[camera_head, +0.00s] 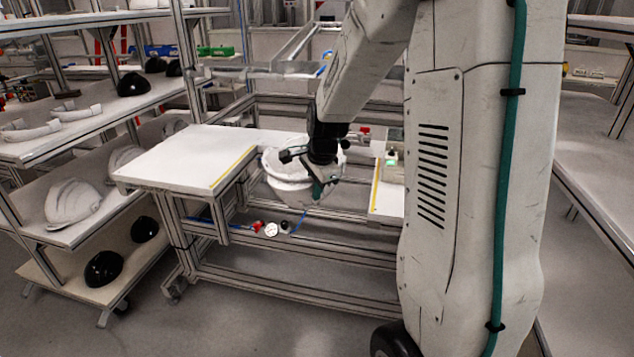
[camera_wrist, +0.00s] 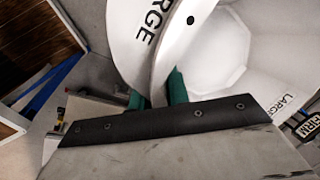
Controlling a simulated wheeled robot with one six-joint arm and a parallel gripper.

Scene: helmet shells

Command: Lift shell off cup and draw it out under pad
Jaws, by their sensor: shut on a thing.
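The white helmet shell (camera_head: 290,188) hangs at my gripper between two white table tops in the head view. In the wrist view, a curved white wall of the shell (camera_wrist: 132,40) marked "LARGE" stands between two green fingers. My gripper (camera_wrist: 160,92) is shut on the shell's wall. It also shows in the head view (camera_head: 318,188), pointing down at the shell's right side. The shell's hollow inside shows at the right of the wrist view. I cannot make out the cup or the pad; the shell and my arm may hide them.
A white table top (camera_head: 190,158) with a yellow edge line lies left of the shell. A small box with a green light (camera_head: 392,160) stands at the right. Red and white fittings (camera_head: 264,228) sit below on the metal frame. Shelves with helmets (camera_head: 72,203) stand far left.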

